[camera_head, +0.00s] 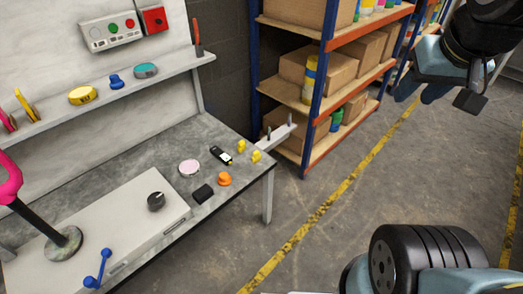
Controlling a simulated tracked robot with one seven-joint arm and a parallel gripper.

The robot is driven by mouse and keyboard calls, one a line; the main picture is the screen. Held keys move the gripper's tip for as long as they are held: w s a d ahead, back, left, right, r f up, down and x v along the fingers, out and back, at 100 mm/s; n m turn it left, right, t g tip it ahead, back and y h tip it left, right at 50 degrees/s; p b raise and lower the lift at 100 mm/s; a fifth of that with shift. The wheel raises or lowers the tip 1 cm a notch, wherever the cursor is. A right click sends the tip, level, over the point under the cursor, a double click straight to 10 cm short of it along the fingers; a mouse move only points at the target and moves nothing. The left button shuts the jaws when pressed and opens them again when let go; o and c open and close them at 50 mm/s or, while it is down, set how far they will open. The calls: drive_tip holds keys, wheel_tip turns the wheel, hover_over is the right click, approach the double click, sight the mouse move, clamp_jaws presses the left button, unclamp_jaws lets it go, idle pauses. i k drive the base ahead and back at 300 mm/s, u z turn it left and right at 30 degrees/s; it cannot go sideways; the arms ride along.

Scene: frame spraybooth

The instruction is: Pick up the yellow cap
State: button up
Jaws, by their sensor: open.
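Two small yellow pieces stand near the right end of the grey workbench, one farther back (241,146) and one nearer the right edge (256,156). They are too small to tell which, if either, is the yellow cap. A round yellow item (82,95) with dark marks lies on the shelf above. My gripper (432,92) is at the upper right, partly cut off by the frame edge. It is open, far to the right of the bench and over the floor, with nothing visible in it.
An orange piece (225,179), a black block (203,193), a dark handheld device (221,155) and a pale pink disc (189,168) lie near the yellow pieces. A blue-and-orange rack (316,90) with boxes stands behind. Floor (330,225) right of the bench is clear.

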sight(257, 158)
drive_tip(key=u, duration=0.1)
drive_tip(key=i, duration=0.9)
drive_tip(key=z, duration=0.1)
